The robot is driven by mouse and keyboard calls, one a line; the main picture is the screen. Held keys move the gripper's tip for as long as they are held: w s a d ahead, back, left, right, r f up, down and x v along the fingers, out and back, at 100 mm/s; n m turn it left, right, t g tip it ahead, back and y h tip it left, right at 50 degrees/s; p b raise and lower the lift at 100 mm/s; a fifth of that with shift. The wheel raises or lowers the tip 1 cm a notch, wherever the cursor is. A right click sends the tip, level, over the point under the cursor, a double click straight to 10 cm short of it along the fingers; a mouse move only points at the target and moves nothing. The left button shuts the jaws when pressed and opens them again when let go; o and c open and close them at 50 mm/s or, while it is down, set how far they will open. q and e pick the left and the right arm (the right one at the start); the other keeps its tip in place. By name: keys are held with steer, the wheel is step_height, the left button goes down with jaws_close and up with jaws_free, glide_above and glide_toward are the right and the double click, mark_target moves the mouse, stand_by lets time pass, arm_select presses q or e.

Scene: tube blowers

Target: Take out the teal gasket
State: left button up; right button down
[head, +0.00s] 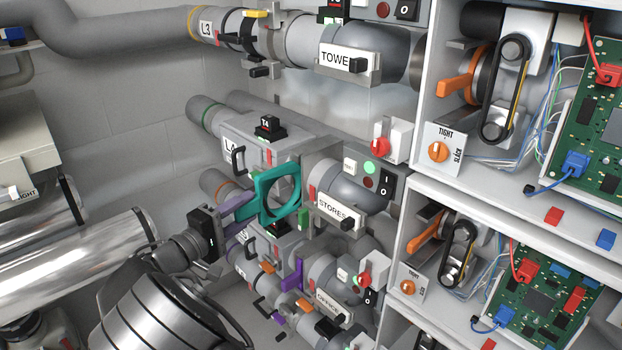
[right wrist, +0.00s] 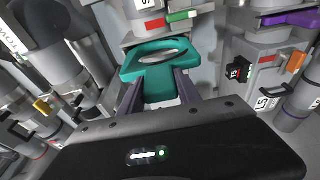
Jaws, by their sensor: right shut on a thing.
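The teal gasket (head: 263,190) is a flat square plate with a large round hole and a short tab. My right gripper (head: 238,205) comes in from the lower left and is shut on the tab. In the right wrist view the gasket (right wrist: 158,76) sits between the two finger tips (right wrist: 160,90), with its whole ring outline showing. It is in front of the pipe line between the L4 housing (head: 222,125) and the STORES pipe section (head: 352,187). I cannot tell whether its far edge touches the housing. My left gripper is not in view.
Above runs the L3 pipe with its TOWER label (head: 335,57). Below the gasket are a purple part (head: 293,277) and the OFFICE pipe (head: 330,300). A shelf unit (head: 428,100) with belts and circuit boards stands at the right.

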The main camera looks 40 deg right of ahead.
steer(key=a, duration=0.8)
steer(key=shift+p, duration=0.3)
steer(key=shift+w, duration=0.1)
